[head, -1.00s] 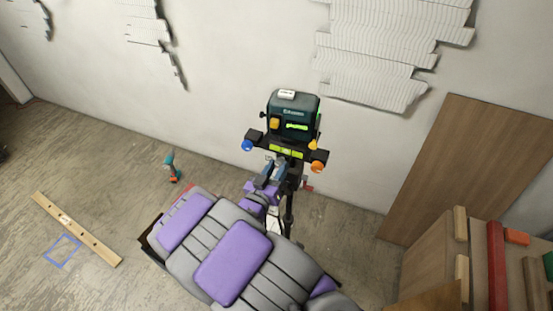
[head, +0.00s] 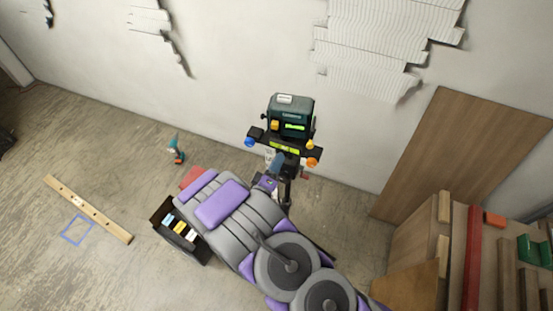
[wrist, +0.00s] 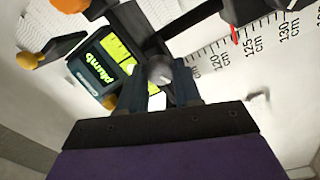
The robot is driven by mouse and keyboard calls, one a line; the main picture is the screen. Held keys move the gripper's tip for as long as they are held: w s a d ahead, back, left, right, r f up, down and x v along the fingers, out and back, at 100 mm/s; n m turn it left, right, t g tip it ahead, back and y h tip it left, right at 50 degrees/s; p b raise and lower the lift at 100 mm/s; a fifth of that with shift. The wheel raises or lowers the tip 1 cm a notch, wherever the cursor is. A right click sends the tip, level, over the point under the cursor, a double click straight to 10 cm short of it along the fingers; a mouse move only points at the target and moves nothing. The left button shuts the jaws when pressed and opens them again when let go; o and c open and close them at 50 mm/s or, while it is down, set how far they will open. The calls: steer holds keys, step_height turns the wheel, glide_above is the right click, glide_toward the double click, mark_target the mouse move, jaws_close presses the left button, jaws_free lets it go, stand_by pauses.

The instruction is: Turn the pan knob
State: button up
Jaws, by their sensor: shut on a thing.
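A dark green instrument (head: 291,115) with a lit green display stands on a black tripod head in front of the wall. The head carries a blue knob (head: 249,142), an orange knob (head: 312,162) and a green level strip (head: 284,149). In the wrist view, a round grey knob (wrist: 160,70) sits between my fingertips, below the "plumb" display (wrist: 105,66). No label shows whether it is the pan knob. My gripper (wrist: 159,88) is shut on this grey knob; in the head view my gripper (head: 276,163) is at the tripod head, its tips partly hidden.
A black box (head: 181,232) with several coloured items stands left of my arm. A cordless drill (head: 177,150) and a wooden level (head: 88,208) are on the floor at left. A brown board (head: 455,150) leans on the wall at right, near timber pieces (head: 472,258).

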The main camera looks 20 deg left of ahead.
steer(key=shift+a+f+n+p, duration=0.1)
steer(key=shift+n+p, duration=0.6)
steer(key=shift+n, duration=1.4)
steer(key=o, duration=1)
steer(key=shift+a+f, duration=0.1)
steer(key=shift+a, duration=0.2)
steer(key=shift+o, duration=0.2)
steer(key=shift+d, duration=0.15)
